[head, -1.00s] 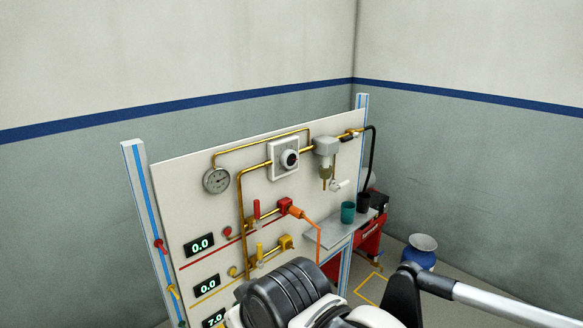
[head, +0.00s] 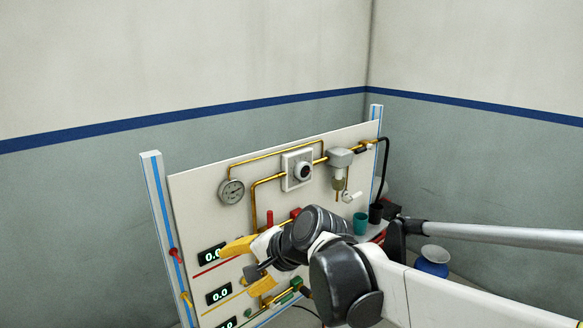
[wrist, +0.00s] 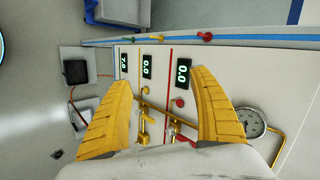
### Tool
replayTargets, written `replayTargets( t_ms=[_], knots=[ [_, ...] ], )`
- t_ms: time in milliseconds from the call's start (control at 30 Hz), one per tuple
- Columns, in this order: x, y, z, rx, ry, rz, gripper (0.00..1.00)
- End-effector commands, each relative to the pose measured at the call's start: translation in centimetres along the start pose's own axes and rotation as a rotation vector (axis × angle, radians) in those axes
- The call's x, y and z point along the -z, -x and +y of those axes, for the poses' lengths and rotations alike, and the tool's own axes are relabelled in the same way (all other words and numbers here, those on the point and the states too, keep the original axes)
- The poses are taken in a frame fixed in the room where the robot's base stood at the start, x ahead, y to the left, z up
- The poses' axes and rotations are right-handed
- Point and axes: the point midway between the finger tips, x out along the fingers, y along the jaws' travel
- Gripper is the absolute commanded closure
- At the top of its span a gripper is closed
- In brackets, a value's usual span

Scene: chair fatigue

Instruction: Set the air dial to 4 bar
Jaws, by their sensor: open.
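The air dial, a black round knob (head: 302,171) on a white square plate, sits on the upper middle of the white panel (head: 205,215). Its setting is too small to read. A round pressure gauge (head: 231,191) is left of it and also shows at the right of the wrist view (wrist: 250,122). My gripper (head: 238,276) has its yellow fingers spread and empty, in front of the lower left of the panel, below and left of the knob. In the wrist view my gripper (wrist: 160,80) faces the displays and valves. The knob is not in that view.
Displays show 0.0 (head: 212,254) and 0.0 (head: 219,295); a third reads 7.0 (wrist: 124,64) in the wrist view. Brass pipes, a filter (head: 339,165) and a red valve handle (head: 270,217) stick out from the panel. A teal cup (head: 361,223) stands at right.

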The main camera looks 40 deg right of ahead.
Motion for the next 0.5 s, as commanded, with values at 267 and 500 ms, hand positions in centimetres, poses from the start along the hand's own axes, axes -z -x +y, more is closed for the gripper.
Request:
replayTargets(
  t_ms=[267, 500],
  knots=[
    [18.4, 2.6, -4.6, 0.445, -1.078, -0.123, 0.29],
    [29.2, 7.9, -2.5, 0.753, -1.563, -0.321, 0.29]
  ],
)
